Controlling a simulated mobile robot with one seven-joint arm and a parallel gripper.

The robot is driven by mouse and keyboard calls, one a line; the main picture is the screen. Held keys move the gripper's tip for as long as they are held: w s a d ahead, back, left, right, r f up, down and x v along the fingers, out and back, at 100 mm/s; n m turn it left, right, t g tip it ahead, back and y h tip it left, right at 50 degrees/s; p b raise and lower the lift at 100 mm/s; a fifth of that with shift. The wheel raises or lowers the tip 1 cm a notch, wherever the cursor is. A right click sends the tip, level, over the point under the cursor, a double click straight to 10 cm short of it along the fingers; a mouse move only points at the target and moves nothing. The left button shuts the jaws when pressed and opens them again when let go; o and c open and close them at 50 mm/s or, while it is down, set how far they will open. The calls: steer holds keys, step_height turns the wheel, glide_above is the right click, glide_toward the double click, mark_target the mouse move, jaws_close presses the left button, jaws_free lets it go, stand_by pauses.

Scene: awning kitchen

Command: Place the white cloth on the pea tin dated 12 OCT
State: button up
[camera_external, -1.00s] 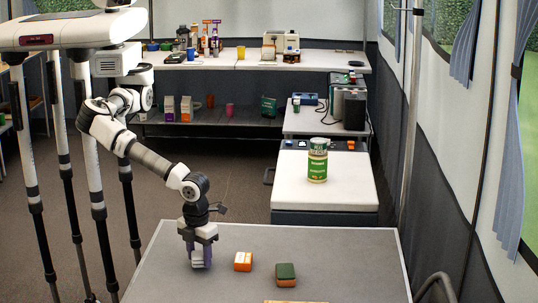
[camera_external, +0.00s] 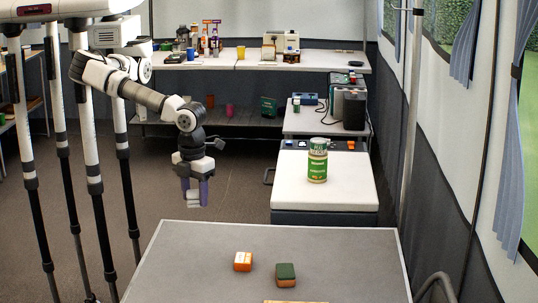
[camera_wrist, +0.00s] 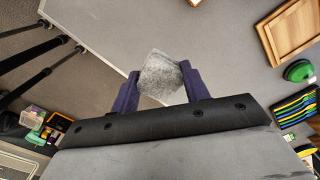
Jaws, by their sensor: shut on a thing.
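My gripper (camera_external: 194,202) is shut on a small, pale grey-white cloth (camera_wrist: 160,77), held in the air beyond the far-left edge of the grey table. In the wrist view the cloth is bunched between the two purple fingers. A tall green and white pea tin (camera_external: 317,165) stands upright on the white-topped box, to the right of my gripper and apart from it. A paler green section tops it; I cannot tell whether this is a second, stacked tin. The dates are too small to read.
The grey table (camera_external: 345,245) bears an orange and white block (camera_external: 243,261) and a green-topped orange block (camera_external: 286,274). The white lid (camera_external: 345,190) around the tin is mostly clear. A pole (camera_external: 408,120) stands right of it. The wrist view shows a wooden tray (camera_wrist: 291,32).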

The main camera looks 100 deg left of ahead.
steer(key=w+a+r+n+b, duration=0.2)
steer(key=w+a, duration=0.4)
steer(key=w, duration=0.4)
steer(key=w+a+r+n+b, duration=0.1)
steer(key=w+a+r, duration=0.3)
steer(key=w, duration=0.6)
steer(key=w+a+r+n+b, duration=0.1)
steer(key=w+a+r+n, duration=0.1)
steer(key=w+a, duration=0.6)
steer(key=w+a+r+n+b, duration=0.1)
steer(key=w+a+b, duration=0.15)
steer(key=a, duration=0.95)
steer(key=w+a+r+n+b, duration=0.1)
steer(key=w+a+r, duration=0.1)
steer(key=a, duration=0.7)
steer(key=w+a+r+n, duration=0.1)
steer(key=w+a+n, duration=0.1)
steer(key=a, duration=0.7)
steer(key=n, duration=0.2)
glide_above(318, 140)
step_height(318, 140, down, 12)
steer(key=shift+w+a+r, duration=0.1)
steer(key=shift+r, duration=0.15)
steer(key=shift+f+p, duration=0.6)
steer(key=shift+f, duration=2.05)
